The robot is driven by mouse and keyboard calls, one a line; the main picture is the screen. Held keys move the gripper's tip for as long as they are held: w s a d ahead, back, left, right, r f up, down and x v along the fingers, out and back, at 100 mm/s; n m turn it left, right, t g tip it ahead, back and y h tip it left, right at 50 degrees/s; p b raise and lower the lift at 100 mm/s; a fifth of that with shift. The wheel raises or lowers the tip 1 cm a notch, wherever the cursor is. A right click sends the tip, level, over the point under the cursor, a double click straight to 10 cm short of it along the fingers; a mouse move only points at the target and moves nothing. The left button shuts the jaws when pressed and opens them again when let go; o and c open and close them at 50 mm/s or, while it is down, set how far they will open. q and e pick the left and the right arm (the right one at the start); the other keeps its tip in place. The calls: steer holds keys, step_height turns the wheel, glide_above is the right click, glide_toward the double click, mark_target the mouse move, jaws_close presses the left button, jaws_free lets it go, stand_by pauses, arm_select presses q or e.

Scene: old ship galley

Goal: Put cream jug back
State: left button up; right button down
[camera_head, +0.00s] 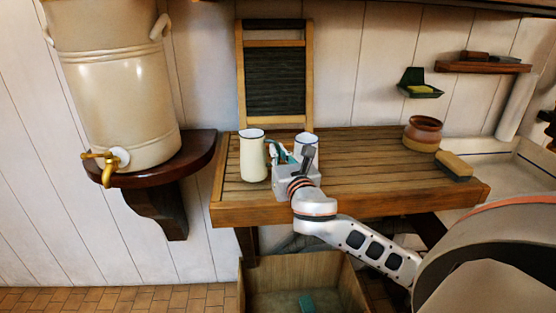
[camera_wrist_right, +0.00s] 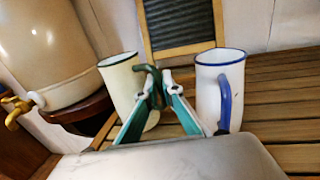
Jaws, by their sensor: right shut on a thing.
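The cream jug (camera_head: 252,156), cream enamel with a dark rim, is upright at the left end of the slatted wooden table (camera_head: 370,175). I cannot tell if its base touches the slats. In the right wrist view the cream jug (camera_wrist_right: 122,80) shows its dark green handle (camera_wrist_right: 151,88) toward me. My right gripper (camera_head: 275,152) is to the right of the jug; in the wrist view its teal fingers (camera_wrist_right: 158,88) are shut on that handle. A white jug (camera_wrist_right: 222,82) with a blue handle stands close to the right. My left gripper is not in view.
A washboard (camera_head: 275,75) leans on the wall behind the jugs. A large crock (camera_head: 118,95) with a brass tap stands on a shelf at left. A brown pot (camera_head: 422,134) and a brush (camera_head: 454,165) are at the table's right; the table between is clear.

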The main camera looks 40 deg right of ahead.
steer(key=shift+f, duration=1.1)
steer(key=shift+f, duration=0.15)
steer(key=c, duration=2.2)
jaws_free()
steer(key=v, duration=1.2)
steer(key=shift+a, duration=0.1)
